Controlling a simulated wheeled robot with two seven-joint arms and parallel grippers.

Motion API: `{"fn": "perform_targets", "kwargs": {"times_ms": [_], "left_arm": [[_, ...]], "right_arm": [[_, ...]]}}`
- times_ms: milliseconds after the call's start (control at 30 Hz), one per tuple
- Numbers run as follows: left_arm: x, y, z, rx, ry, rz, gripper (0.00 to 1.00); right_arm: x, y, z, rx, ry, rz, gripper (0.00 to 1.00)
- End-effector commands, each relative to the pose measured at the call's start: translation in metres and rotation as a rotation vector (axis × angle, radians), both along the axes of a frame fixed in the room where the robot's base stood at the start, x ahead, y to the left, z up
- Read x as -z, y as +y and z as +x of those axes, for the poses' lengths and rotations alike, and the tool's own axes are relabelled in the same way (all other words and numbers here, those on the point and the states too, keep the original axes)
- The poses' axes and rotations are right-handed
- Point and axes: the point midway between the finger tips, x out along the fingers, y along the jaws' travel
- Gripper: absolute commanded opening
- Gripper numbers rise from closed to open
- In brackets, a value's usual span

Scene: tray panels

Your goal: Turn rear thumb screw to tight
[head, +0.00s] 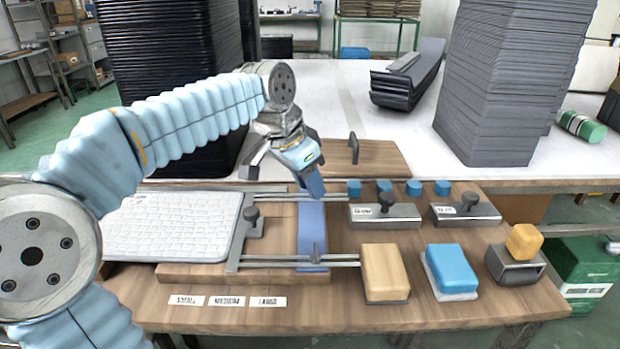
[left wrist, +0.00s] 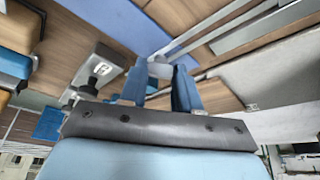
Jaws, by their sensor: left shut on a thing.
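My left gripper (head: 314,192) is at the rear rail (head: 275,196) of the wooden fixture, over the far end of a blue strip (head: 311,225). Its fingers point down and are shut on the rear thumb screw, which the fingers mostly hide in the head view. In the left wrist view, the blue fingertips (left wrist: 160,80) close around a small pale part at the rail; its turn angle cannot be told. The front thumb screw (head: 317,252) stands upright on the front rail (head: 345,261). My right gripper is not in view.
A white textured panel (head: 160,226) lies left, beside a black-knobbed clamp (head: 250,218). Right are two knobbed metal blocks (head: 385,216) (head: 465,213), blue pegs, and yellow (head: 384,270) and blue (head: 452,268) blocks. A wooden board with a handle (head: 370,158) lies behind.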

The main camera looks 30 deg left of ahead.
Motion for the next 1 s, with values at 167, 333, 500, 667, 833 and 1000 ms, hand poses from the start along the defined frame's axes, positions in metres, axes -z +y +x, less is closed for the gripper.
{"fn": "perform_targets", "kwargs": {"times_ms": [167,333,500,667,833,1000], "left_arm": [[-0.002,0.002,0.001,0.166,-0.001,-0.001,0.01],[-0.002,0.003,0.002,0.316,0.0,0.0,0.01],[-0.001,0.004,0.003,0.443,-0.001,0.0,0.01],[-0.001,0.005,0.004,0.534,-0.001,0.0,0.01],[-0.001,0.005,0.004,0.594,-0.002,0.002,0.01],[0.0,0.005,0.005,0.624,-0.002,0.002,0.01]], "right_arm": [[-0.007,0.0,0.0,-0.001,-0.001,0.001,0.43],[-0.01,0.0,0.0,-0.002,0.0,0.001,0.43],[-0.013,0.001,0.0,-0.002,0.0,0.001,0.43],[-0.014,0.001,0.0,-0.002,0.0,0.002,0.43],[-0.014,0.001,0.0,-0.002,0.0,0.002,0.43],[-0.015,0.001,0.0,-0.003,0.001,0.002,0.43]]}}
